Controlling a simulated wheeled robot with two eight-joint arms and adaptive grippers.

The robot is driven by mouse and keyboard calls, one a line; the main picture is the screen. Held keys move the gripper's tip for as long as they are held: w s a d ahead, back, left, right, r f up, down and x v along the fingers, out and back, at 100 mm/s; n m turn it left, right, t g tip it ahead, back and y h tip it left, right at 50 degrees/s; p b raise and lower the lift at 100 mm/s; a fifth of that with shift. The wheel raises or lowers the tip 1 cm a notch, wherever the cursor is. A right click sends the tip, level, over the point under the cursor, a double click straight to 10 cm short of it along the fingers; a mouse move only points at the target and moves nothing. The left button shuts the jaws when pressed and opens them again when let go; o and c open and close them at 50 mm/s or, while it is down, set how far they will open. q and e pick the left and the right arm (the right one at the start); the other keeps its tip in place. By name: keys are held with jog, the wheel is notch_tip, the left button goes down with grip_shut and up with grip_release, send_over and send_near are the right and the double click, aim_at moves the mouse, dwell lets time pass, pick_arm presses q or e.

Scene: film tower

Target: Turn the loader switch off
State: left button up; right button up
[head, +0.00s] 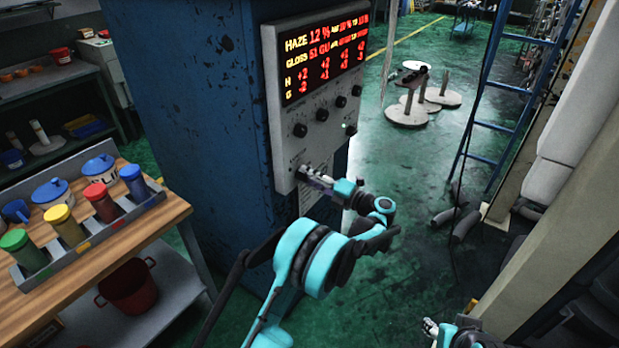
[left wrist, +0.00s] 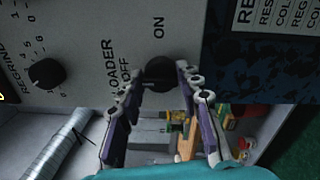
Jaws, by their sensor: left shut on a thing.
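The loader switch is a round black knob (left wrist: 160,72) on the grey control panel (left wrist: 95,30). In the left wrist view the words LOADER and OFF stand to its left and ON above it. I cannot tell which word the knob points at. My left gripper (head: 306,172) is at the lower part of the panel in the head view. Its fingers reach to either side of the knob in the left wrist view and are shut on it, hiding part of it. My right gripper (head: 430,327) shows small at the bottom edge, away from the panel; its jaws are unclear.
The panel sits on a blue column (head: 190,110), with a red-lit display (head: 325,55) and several other knobs above the switch. A wooden bench (head: 130,225) with coloured jars stands left. A blue ladder (head: 490,90) stands right. The green floor between column and ladder is mostly open.

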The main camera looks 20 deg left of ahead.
pick_arm(q)
jog(key=shift+f, duration=0.15)
jog(key=o, duration=1.1)
jog(key=shift+o, duration=0.2)
jog(key=v, duration=1.2)
